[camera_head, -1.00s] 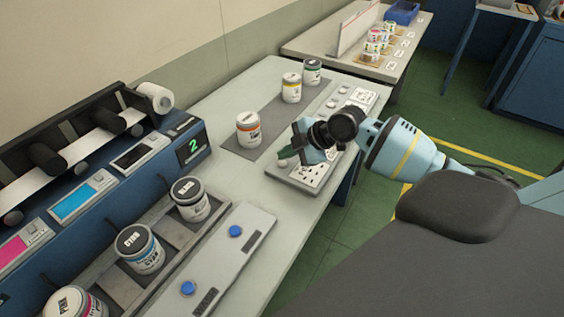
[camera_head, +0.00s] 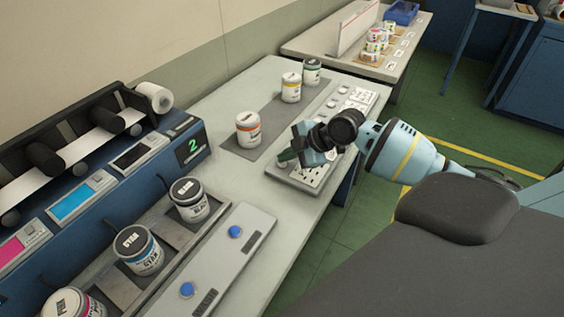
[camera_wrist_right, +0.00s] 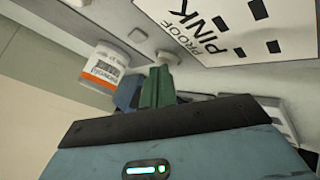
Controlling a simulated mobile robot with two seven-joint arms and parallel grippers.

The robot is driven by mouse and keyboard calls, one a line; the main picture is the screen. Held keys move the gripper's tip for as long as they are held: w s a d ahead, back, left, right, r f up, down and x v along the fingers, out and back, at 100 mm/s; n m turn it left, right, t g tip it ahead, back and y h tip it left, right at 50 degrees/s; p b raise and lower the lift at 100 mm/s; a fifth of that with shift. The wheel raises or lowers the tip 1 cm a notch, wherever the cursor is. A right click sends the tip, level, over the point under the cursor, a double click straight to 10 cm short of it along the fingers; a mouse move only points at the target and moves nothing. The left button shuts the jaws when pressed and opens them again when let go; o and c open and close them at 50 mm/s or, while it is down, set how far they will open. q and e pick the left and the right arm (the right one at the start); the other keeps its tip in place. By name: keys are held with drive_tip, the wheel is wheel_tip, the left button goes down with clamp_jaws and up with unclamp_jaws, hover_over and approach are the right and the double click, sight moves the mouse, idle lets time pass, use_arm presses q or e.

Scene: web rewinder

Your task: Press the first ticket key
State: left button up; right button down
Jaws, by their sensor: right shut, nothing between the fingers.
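A grey key panel (camera_head: 272,176) lies along the bench's right edge. It carries white proof cards with black squares, and round pale keys beside them. My right gripper (camera_head: 287,157) is over the near end of this panel, shut and empty, and it hides the nearest key in the head view. In the right wrist view, my right gripper's green fingertips (camera_wrist_right: 160,72) are close to a round white key (camera_wrist_right: 168,57) beside a card reading "PROOF PINK" (camera_wrist_right: 215,30). I cannot tell whether they touch it. My left gripper is not in view.
An orange-banded can (camera_head: 249,130) stands on a dark mat left of the gripper; it also shows in the wrist view (camera_wrist_right: 101,68). Two more cans stand farther back. A plate with two blue buttons (camera_head: 235,232) lies nearer. The printing machine (camera_head: 60,230) stands at left.

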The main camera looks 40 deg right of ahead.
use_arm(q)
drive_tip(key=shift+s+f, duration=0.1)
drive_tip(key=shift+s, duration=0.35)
use_arm(e)
drive_tip(key=shift+f, duration=0.2)
drive_tip(key=shift+r, duration=0.1)
drive_tip(key=shift+r+p, duration=0.45)
drive_tip(key=shift+r, duration=0.3)
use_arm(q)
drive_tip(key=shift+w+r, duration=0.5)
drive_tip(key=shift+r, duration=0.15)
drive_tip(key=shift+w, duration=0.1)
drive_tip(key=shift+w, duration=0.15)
